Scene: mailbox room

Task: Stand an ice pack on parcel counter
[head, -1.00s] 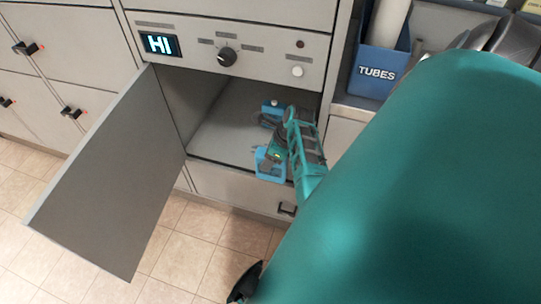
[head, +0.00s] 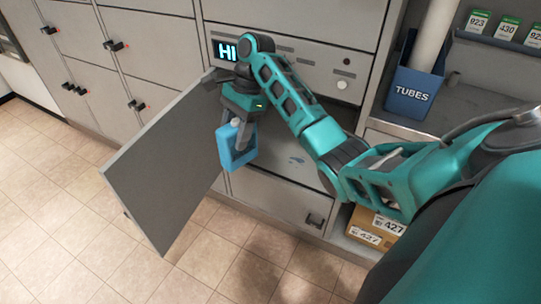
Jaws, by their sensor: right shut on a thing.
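My right gripper (head: 240,127) points down and is shut on a blue ice pack (head: 226,158) with an opening through it. It holds the ice pack in the air in front of the open compartment, by the inner side of the swung-out door (head: 165,165). My right forearm and wrist cover much of the compartment. A small blue patch (head: 297,160) shows inside it; I cannot tell what it is. A grey counter surface (head: 480,97) lies at the right, and I cannot be sure it is the parcel counter. My left gripper is not in view.
A blue TUBES bin (head: 412,92) stands on the grey surface at the right. A cardboard box labelled 427 (head: 375,228) sits below. The lit display (head: 224,50) is partly behind my arm. Tiled floor (head: 60,200) is clear at the left.

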